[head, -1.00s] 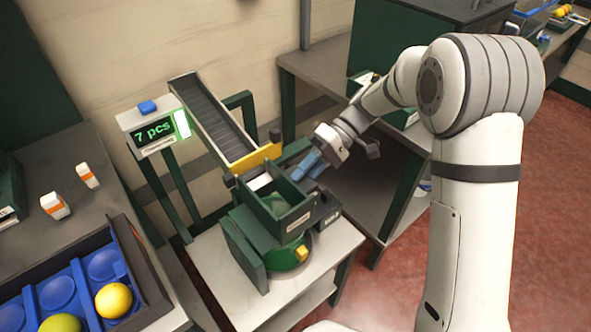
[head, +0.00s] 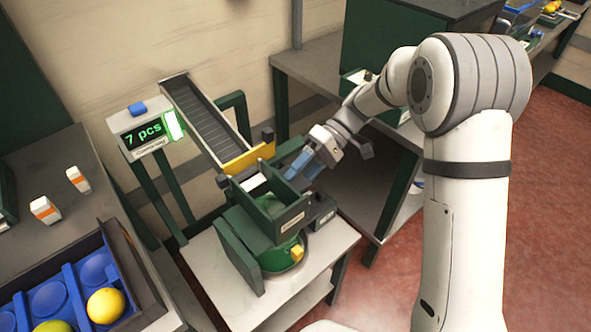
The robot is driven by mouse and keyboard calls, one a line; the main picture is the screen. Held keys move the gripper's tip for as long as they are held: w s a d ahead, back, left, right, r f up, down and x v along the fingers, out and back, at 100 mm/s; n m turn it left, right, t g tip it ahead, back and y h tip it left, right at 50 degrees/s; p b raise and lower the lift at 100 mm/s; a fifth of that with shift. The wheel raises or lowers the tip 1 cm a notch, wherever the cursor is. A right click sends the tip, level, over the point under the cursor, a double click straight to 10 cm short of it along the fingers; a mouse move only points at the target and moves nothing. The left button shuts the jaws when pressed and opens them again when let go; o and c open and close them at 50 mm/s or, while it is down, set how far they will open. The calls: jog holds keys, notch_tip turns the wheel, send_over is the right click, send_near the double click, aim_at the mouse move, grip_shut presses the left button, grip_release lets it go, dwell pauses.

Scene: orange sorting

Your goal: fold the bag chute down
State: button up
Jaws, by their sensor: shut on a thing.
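The bag chute (head: 287,221) is a dark green, open-topped box with a pale label on its front. It sits on the green round-based machine (head: 279,256) on a small pale table, below the conveyor's lower end. My gripper (head: 298,168) has blue fingers and reaches in from the upper right. Its fingers are shut at the chute's rear right edge. The exact grip point is small and partly hidden. The chute's inside is only partly seen.
A sloped conveyor (head: 205,115) with a yellow end plate stands behind. A display (head: 142,133) reads "7 pcs" beside a lit green light. A blue tray (head: 50,297) with fruit is at lower left. A grey bench (head: 335,85) stands behind my arm. Red floor is clear at right.

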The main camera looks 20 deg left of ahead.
jog(key=shift+s+f, duration=0.3)
jog(key=shift+f, duration=0.2)
jog(key=v, duration=0.8)
jog(key=shift+w+r+p, duration=0.25)
jog(key=shift+r+p, duration=0.05)
jog(key=shift+r, duration=0.1)
jog(key=s+d+r+m+t+h+p, duration=0.2)
jog(key=s+d+r+m+t, duration=0.2)
jog(key=d, duration=0.5)
jog(key=s+d+r+m+t+h+p, duration=0.2)
jog(key=s+d, duration=0.4)
jog(key=d, duration=0.3)
jog(key=s+d+r+m+t+h+p, duration=0.1)
jog(key=s+d+r+m+t+p, duration=0.3)
jog(key=d, duration=0.5)
jog(key=s+r+m+t, duration=0.1)
jog(key=s+m+t, duration=0.1)
jog(key=t, duration=0.1)
jog(key=shift+d+r+h, duration=0.35)
jog(key=shift+d+h, duration=0.05)
